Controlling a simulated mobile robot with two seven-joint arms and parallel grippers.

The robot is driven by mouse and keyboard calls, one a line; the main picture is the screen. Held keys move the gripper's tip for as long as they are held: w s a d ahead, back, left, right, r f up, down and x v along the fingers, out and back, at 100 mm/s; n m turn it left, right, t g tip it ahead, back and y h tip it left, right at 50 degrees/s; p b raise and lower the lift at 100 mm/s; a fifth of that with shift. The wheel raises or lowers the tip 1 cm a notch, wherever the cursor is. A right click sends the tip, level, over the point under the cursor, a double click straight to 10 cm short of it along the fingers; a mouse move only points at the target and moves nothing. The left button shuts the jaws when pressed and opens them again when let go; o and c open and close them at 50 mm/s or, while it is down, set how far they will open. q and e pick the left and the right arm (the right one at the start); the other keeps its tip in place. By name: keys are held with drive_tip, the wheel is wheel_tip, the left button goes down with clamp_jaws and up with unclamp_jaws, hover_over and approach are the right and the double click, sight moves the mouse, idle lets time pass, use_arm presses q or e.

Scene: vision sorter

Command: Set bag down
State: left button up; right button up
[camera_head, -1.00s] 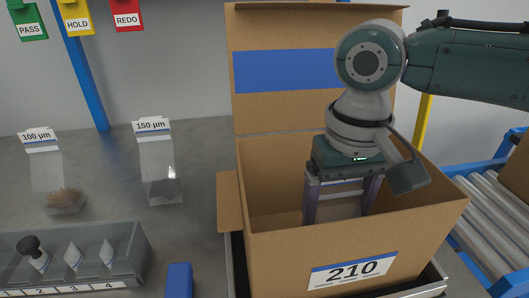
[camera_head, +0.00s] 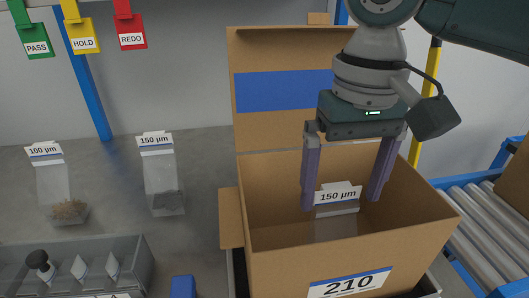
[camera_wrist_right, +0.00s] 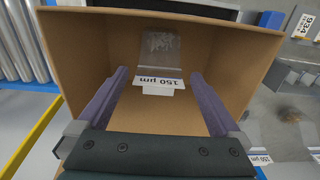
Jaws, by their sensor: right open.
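A clear bag labelled 150 µm (camera_head: 337,197) is inside the open cardboard box (camera_head: 350,258) marked 210. In the right wrist view the bag (camera_wrist_right: 160,58) lies against the box's inside, its label toward me, with pale grains in it. My right gripper (camera_head: 338,203) is open above the bag, one finger to each side. In the right wrist view gaps show between both fingers (camera_wrist_right: 165,82) and the bag. The bag's lower part is hidden by the box's front wall in the head view. My left gripper is not in view.
Bags labelled 100 µm (camera_head: 55,188) and 150 µm (camera_head: 162,178) stand on the grey table at left. A grey tray (camera_head: 130,262) holds small cones and a dark-topped piece. A roller conveyor (camera_head: 488,222) is at right. PASS, HOLD and REDO tags hang at upper left.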

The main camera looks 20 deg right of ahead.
wheel_tip(320, 180, up, 4)
drive_tip(key=shift+r, duration=0.1)
idle(0.4)
drive_tip(key=s+a+r+n+t+y+p, duration=0.25)
drive_tip(key=s+a+n+p, duration=0.25)
drive_tip(key=s+a+p, duration=0.4)
drive_tip(key=s+d+r+t+h+p, duration=0.1)
drive_tip(key=s+d+r+h+p, duration=0.1)
drive_tip(key=s+d+r+p, duration=0.4)
wheel_tip(320, 180, up, 37)
drive_tip(key=s+p, duration=0.1)
drive_tip(key=p, duration=3.7)
drive_tip(key=shift+s+p, duration=0.15)
drive_tip(key=shift+p, duration=0.15)
drive_tip(key=shift+f, duration=0.1)
